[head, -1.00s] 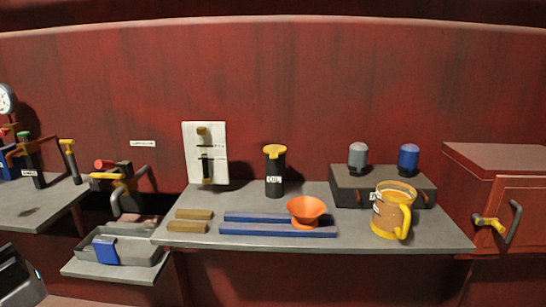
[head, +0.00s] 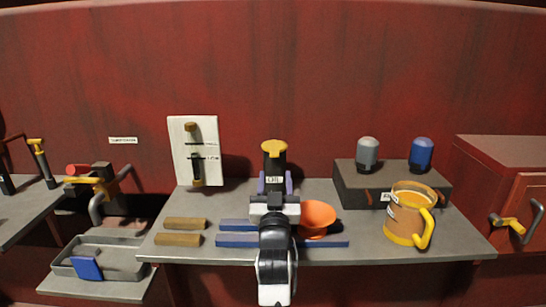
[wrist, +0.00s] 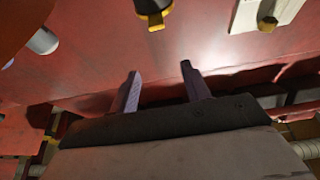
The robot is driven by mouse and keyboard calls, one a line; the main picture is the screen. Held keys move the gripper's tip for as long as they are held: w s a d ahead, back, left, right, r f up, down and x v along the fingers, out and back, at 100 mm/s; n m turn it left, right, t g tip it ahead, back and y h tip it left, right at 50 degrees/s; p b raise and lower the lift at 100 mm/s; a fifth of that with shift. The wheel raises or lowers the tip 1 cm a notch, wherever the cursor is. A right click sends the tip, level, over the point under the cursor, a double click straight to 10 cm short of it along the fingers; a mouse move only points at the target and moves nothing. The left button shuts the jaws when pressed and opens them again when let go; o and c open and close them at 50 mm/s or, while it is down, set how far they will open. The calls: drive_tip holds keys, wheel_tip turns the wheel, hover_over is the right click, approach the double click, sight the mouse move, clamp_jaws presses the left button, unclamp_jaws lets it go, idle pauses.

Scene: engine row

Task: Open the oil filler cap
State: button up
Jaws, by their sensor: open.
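The oil filler is a black upright cylinder (head: 274,162) with a yellow cap (head: 274,147) on top, standing towards the back of the grey shelf. Its label is partly covered by my gripper. My gripper (head: 275,184) is open, with its two purple fingers on either side of the filler's lower body as the head view sees it. How far in front of it they are, I cannot tell. In the wrist view the picture is inverted. The yellow cap (wrist: 157,21) is at the top centre, beyond the open, empty fingers (wrist: 160,74) and apart from them.
An orange funnel (head: 316,217) sits close right of my gripper, on blue bars (head: 235,241). A yellow-handled jug (head: 408,213) and a dark box (head: 385,180) with two bulbs stand further right. A white gauge board (head: 180,153) is left, above wooden blocks (head: 180,239).

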sight(274, 155)
drive_tip(key=w+p, duration=0.2)
drive_tip(key=w, duration=0.8)
drive_tip(key=shift+w+a+r, duration=0.1)
drive_tip(key=shift+w+r, duration=0.05)
drive_tip(key=shift+p+x, duration=0.3)
drive_tip(key=shift+x, duration=0.45)
clamp_jaws()
